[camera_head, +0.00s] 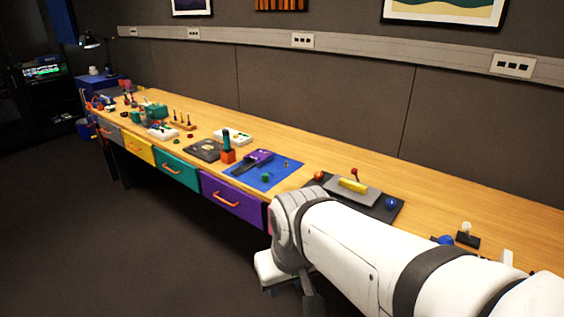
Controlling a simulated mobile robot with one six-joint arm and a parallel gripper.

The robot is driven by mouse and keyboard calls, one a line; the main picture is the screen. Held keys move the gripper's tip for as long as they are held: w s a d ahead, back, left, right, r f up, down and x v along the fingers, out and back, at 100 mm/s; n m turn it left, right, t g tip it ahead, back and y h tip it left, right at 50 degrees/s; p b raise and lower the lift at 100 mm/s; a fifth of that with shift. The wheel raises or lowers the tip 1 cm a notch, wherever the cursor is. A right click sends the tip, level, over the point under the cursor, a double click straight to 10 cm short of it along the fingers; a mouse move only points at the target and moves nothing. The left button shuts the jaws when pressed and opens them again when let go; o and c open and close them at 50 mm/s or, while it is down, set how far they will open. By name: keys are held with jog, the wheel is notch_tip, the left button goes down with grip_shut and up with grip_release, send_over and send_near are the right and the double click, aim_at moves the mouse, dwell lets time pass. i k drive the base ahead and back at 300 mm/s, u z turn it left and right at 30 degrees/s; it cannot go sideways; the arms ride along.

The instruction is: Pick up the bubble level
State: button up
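A small yellow bar (352,186), which looks like the bubble level, lies on a grey plate (371,194) on the right half of the workbench. Its fine detail is too small to make out. My white arm reaches in from the lower right, in front of the bench and just below the yellow bar. My gripper (290,288) hangs at the arm's end, in front of the bench edge, below and left of the bar and apart from it. Its fingers are partly hidden by the arm, so I cannot tell how far they are open.
The grey plate rests on a black panel (386,210) with a blue ball (390,203), a red-tipped stick (354,173) and an orange-red ball (319,176). A blue mat (280,180) lies to the left. Several other items fill the bench's far end. Coloured drawers (233,199) line the front.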

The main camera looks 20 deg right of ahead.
aim_at(354, 186)
jog(key=i, duration=1.25)
jog(key=z, duration=0.9)
jog(key=i, duration=0.7)
jog(key=z, duration=0.4)
jog(key=k, duration=0.9)
jog(key=z, duration=0.2)
jog(key=i, duration=0.9)
jog(key=u, duration=0.1)
